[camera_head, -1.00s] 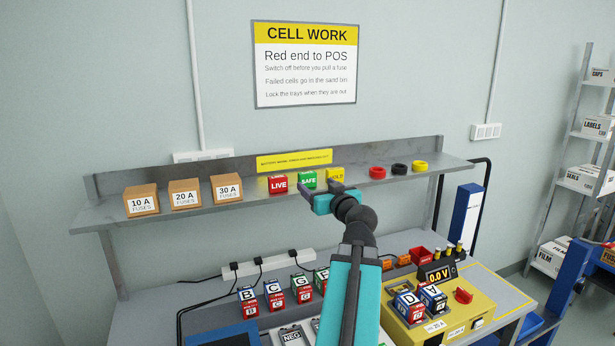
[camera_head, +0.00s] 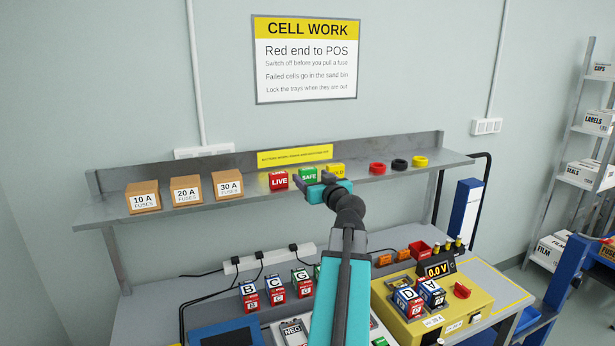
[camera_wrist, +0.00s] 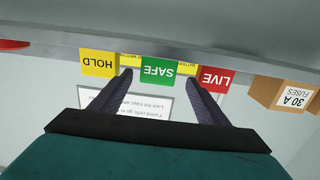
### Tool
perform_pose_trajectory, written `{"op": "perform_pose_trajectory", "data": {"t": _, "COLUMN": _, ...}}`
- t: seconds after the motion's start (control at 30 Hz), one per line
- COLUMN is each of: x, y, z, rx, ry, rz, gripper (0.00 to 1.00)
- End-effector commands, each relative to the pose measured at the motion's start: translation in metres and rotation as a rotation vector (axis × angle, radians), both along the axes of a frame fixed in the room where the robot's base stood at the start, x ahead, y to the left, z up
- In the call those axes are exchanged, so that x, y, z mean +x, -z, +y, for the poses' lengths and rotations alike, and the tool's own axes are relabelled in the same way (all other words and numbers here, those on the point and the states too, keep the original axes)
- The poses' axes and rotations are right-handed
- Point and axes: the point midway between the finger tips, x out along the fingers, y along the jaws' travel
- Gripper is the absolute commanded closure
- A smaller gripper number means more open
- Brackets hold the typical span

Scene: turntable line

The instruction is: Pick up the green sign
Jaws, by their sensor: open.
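The green SAFE sign (camera_head: 309,174) stands on the grey shelf (camera_head: 245,196), between the red LIVE sign (camera_head: 279,181) and the yellow HOLD sign (camera_head: 336,170). My gripper (camera_head: 313,188) is in front of the green sign and covers its lower part in the head view. In the wrist view the picture is upside down, and the green sign (camera_wrist: 160,70) shows between the two open finger tips (camera_wrist: 158,78). The fingers look empty. I cannot tell how far the tips are from the sign.
The red and yellow signs stand close on either side of the green one. Fuse boxes (camera_head: 187,191) are to the left on the shelf, and tape rolls (camera_head: 398,165) to the right. Lettered cells (camera_head: 276,289) and a yellow tester (camera_head: 470,306) are on the bench below.

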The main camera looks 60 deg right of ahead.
Motion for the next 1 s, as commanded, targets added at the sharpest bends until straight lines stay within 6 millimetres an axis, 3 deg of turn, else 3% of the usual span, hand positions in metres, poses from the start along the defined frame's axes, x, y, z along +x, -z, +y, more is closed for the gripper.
{"op": "perform_pose_trajectory", "data": {"t": 0.53, "x": 0.034, "y": -0.002, "z": -0.030, "rx": 0.001, "ry": 0.000, "rz": 0.000, "gripper": 0.31}}
{"op": "perform_pose_trajectory", "data": {"t": 1.0, "x": 0.036, "y": 0.000, "z": -0.032, "rx": 0.000, "ry": 0.001, "rz": 0.000, "gripper": 0.31}}
